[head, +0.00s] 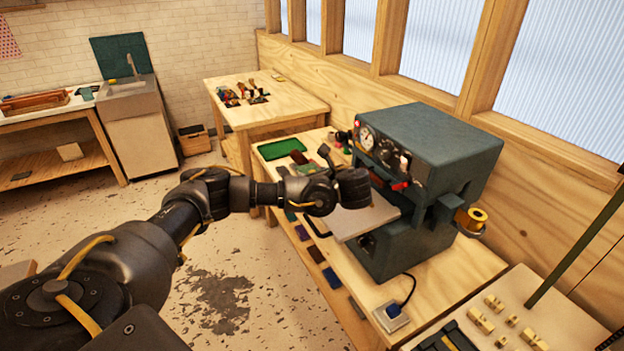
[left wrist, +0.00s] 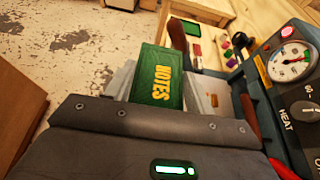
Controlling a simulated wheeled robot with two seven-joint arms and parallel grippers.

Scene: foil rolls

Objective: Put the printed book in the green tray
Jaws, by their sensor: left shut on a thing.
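My gripper and arm hide the book there. The green tray (head: 282,148) lies at the far end of the press table, beyond my gripper, and its visible floor looks empty. My right gripper is not in view.
The grey-green press (head: 430,145) with gauges stands close right of my gripper. Small tools and coloured pieces lie between press and tray. Several coloured books, one blue (head: 332,278), lie along the table's left side. A further table (head: 290,104) holds small items.

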